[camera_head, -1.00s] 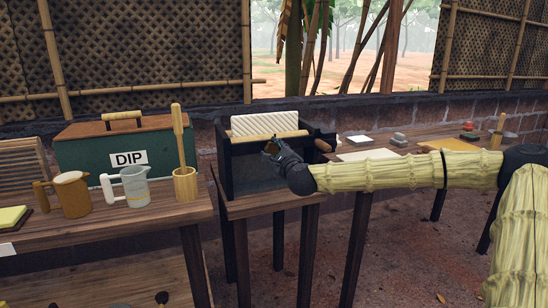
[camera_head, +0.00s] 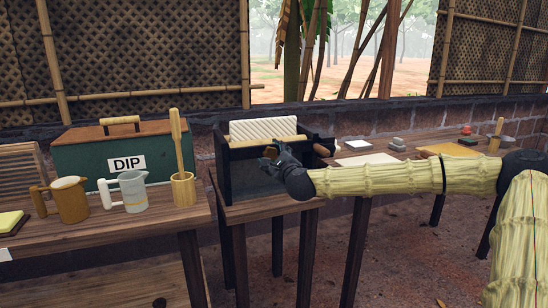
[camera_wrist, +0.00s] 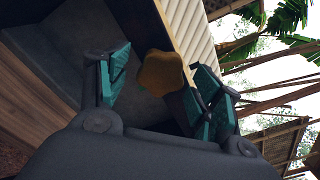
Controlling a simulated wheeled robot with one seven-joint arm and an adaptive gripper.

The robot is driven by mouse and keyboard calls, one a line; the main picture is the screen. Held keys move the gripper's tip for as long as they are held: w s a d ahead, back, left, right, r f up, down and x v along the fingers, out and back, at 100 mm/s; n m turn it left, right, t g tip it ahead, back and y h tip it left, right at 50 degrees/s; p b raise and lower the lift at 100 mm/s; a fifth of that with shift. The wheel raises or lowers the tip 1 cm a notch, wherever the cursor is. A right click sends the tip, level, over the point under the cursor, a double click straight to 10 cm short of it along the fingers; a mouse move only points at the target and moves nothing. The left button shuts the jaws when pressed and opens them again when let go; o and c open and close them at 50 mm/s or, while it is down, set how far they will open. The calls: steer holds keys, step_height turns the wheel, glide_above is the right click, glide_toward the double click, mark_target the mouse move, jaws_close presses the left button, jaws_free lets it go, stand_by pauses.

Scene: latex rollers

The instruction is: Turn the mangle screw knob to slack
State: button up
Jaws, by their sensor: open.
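The mangle (camera_head: 238,172) is a dark box-like frame on a wooden table, with a white ribbed board (camera_head: 262,129) at its top. Its screw knob is a yellow-brown lobed knob (camera_wrist: 160,73), seen close up in the wrist view in front of the dark frame wall. My gripper (camera_wrist: 163,68) is open, with one teal-padded finger to each side of the knob. I cannot tell whether either pad touches it. In the head view my gripper (camera_head: 272,157) is at the near side of the mangle, and its fingers largely hide the knob there.
On the left table stand a green DIP box (camera_head: 75,155), a brown jug (camera_head: 70,200), a grey jug (camera_head: 133,190) and a wooden pot with a paddle (camera_head: 183,190). A white sheet (camera_head: 367,160) and small blocks lie on the right table. Open floor lies between the tables' legs.

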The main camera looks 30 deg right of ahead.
steer(key=shift+s, duration=0.55)
steer(key=v, duration=1.1)
steer(key=shift+w+a+f, duration=0.1)
steer(key=shift+f, duration=0.05)
